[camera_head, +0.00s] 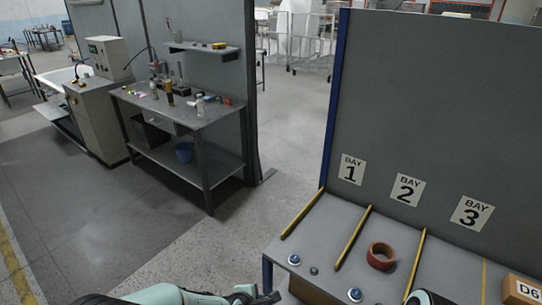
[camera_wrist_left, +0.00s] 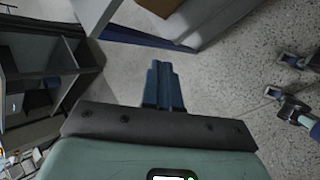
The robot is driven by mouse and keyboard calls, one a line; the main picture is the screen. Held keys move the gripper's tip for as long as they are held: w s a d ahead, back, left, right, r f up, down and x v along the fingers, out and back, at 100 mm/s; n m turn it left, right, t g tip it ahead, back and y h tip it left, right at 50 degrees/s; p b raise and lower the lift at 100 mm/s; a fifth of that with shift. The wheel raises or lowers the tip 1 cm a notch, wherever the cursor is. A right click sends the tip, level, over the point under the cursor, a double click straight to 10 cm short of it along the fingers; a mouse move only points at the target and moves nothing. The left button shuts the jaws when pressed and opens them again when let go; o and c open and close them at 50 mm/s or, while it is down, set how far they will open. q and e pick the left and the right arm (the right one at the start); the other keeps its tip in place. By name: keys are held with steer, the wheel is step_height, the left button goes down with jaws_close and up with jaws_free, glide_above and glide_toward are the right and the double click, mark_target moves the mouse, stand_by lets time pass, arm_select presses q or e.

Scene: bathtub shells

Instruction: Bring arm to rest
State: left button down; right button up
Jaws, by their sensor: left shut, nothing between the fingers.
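My left arm reaches in along the bottom edge of the head view, with its left gripper (camera_head: 268,298) low in front of the bay table's near left corner. In the left wrist view the blue fingers of the left gripper (camera_wrist_left: 164,84) are together, with nothing between them. It hangs over bare speckled floor and touches nothing that I can see.
The bay table (camera_head: 317,234) carries yellow dividers, a reddish-brown ring (camera_head: 381,256) and a cardboard box (camera_head: 521,290). A grey panel (camera_head: 440,110) stands behind it. The floor between is clear.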

arm_select(q)
steer(key=s+a+f+m+g, duration=0.1)
steer(key=s+a+f+m, duration=0.15)
steer(key=f, duration=0.35)
steer(key=s+a+f+m+g+y, duration=0.1)
steer(key=s+a+f+m+g, duration=0.1)
steer(key=s+f, duration=0.25)
steer(key=s+a+f+m+g, duration=0.1)
steer(key=s+a+f+m, duration=0.2)
steer(key=f, duration=0.3)
steer(key=s+f+m+g, duration=0.1)
steer(key=s+f+m, duration=0.2)
steer(key=s, duration=0.4)
steer(key=s+f+m+g+h, duration=0.1)
steer(key=s+f+m+g, duration=0.1)
steer(key=s+f+m, duration=0.2)
steer(key=s, duration=0.3)
steer(key=shift+s+a+f, duration=0.25)
steer(key=shift+a, duration=0.05)
arm_select(e)
steer(key=shift+w+d, duration=0.15)
steer(key=shift+w, duration=0.2)
